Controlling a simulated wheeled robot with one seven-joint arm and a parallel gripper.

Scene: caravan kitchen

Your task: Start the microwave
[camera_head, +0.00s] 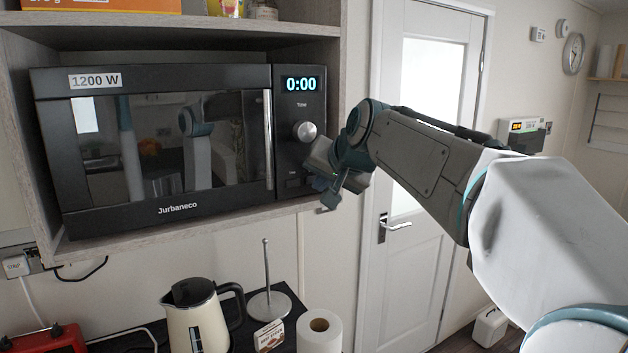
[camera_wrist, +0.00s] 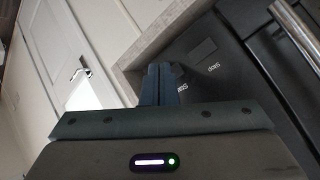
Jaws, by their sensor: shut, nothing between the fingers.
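A black microwave (camera_head: 165,150) sits in a wooden shelf unit, its door shut. Its display (camera_head: 300,84) reads 0:00, and a silver knob (camera_head: 304,131) sits below it. A dark lower button (camera_head: 293,183) shows on its panel. My gripper (camera_head: 326,197) is in front of the panel's lower right part and hides some of it. In the wrist view my gripper (camera_wrist: 161,75) is shut and empty, its fingertips close to the panel beside buttons labelled Stop (camera_wrist: 203,48) and Start. The fingers partly cover the Start label. I cannot tell whether they touch the panel.
The microwave's door handle (camera_head: 268,140) is left of the panel; it also shows in the wrist view (camera_wrist: 298,32). Below are a kettle (camera_head: 196,318), a paper roll stand (camera_head: 269,300) and a paper roll (camera_head: 319,332). A white door (camera_head: 425,190) stands right of the shelf.

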